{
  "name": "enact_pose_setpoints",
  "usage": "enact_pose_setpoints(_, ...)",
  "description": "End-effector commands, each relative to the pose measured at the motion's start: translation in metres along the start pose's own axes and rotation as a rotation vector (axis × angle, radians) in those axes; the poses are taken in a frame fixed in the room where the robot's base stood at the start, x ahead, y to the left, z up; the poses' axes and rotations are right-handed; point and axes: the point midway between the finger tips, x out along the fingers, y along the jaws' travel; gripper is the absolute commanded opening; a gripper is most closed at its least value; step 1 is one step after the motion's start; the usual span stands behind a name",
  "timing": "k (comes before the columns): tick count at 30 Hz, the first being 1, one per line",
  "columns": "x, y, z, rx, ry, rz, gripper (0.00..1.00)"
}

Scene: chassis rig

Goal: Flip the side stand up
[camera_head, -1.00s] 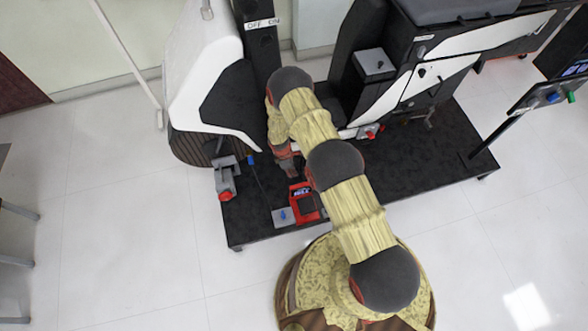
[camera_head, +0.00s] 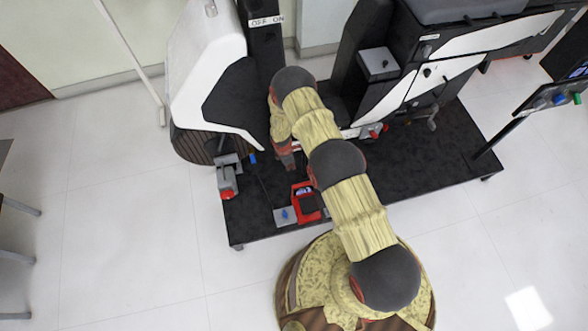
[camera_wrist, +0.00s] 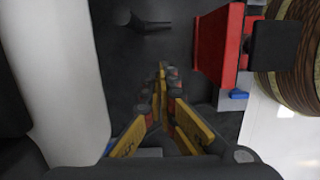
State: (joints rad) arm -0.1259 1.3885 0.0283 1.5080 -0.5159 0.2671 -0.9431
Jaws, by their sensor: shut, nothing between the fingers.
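My gripper (camera_wrist: 162,72) is shut and empty in the wrist view, its yellow and dark fingers meeting at the tips. A dark rod (camera_wrist: 150,23) sticks out above and slightly left of the fingertips, with a visible gap to them. It may be the side stand, but I cannot tell for sure. In the head view, my arm reaches down between the white-and-black body (camera_head: 205,75) and the dark cabinet (camera_head: 430,75). My fingertips and any stand there are hidden by the arm in that view.
A red box (camera_wrist: 215,45) stands right of the fingers; a red device (camera_head: 306,203) sits on the black platform (camera_head: 430,165). Beside it is a grey plate with a blue knob (camera_head: 286,215). A grey-and-red fixture (camera_head: 227,180) is at left. A white panel (camera_wrist: 60,75) borders the wrist view's left.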

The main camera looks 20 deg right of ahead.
Motion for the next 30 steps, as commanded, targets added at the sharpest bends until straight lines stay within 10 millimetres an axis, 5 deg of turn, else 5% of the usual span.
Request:
enact_pose_setpoints(14,0.095,-0.001,-0.001,0.000,0.000,-0.001,0.00)
enact_pose_setpoints(21,0.110,0.000,0.025,0.001,0.000,0.001,0.00)
enact_pose_setpoints(30,0.113,0.000,0.030,0.000,0.000,0.001,0.00)
